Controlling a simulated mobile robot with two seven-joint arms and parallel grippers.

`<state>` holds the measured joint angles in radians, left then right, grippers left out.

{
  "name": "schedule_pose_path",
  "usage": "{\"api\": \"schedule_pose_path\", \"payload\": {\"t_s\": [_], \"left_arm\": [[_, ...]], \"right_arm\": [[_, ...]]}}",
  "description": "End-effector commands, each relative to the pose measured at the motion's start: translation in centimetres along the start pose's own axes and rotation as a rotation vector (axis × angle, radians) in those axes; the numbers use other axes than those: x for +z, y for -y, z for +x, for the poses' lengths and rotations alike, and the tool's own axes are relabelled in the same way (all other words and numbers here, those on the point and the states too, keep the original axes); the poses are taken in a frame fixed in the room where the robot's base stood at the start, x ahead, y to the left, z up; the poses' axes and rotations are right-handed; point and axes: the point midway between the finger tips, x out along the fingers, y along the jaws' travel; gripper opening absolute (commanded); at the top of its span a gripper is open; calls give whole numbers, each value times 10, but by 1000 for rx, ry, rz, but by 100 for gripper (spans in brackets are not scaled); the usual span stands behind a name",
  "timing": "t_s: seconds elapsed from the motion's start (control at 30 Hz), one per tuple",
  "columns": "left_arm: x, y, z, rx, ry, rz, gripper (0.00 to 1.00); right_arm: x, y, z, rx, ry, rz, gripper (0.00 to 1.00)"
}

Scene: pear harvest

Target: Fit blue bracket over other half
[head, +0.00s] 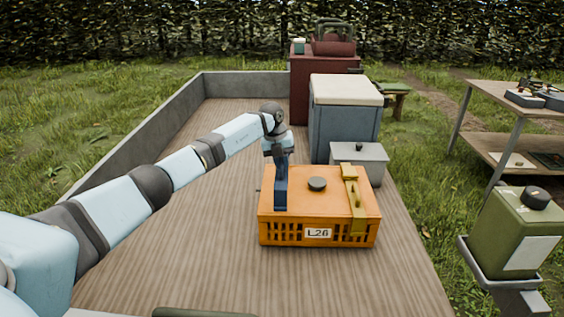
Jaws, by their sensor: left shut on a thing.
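An orange crate (284,228) with a lid and an "L26" label stands on the wooden bed. A yellow bracket (354,195) lies across the right part of the lid and down the front. My left gripper (280,158) points down from above and is shut on the blue bracket's upper end. Its fingertips are hard to make out, and I cannot tell whether the bracket is fully seated.
A dark round knob (317,184) sits mid-lid. Behind the crate stand a grey box (372,166), a blue-grey cooler (335,130) and a dark red cabinet (300,90). A green canister (505,235) is at the right. The bed left of the crate is clear.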

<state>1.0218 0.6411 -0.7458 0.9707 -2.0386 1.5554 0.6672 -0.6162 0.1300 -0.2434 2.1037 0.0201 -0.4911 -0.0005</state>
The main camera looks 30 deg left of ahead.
Motion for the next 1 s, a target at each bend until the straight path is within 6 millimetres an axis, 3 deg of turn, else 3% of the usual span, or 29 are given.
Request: {"api": "schedule_pose_path", "payload": {"t_s": [0.1, 0.3, 0.6, 1.0], "left_arm": [[0, -3, 16, -1, 0, 0, 0], [0, -6, 30, -1, 0, 0, 0], [0, -11, 56, -1, 0, 1, 0], [0, -13, 64, -1, 0, 1, 0]], "right_arm": [[7, 0, 7, -1, -10, -7, 81], [-3, 1, 5, -1, -32, -14, 81], [3, 2, 9, -4, -35, -16, 81], [-3, 3, 7, -8, -51, -14, 81]]}}
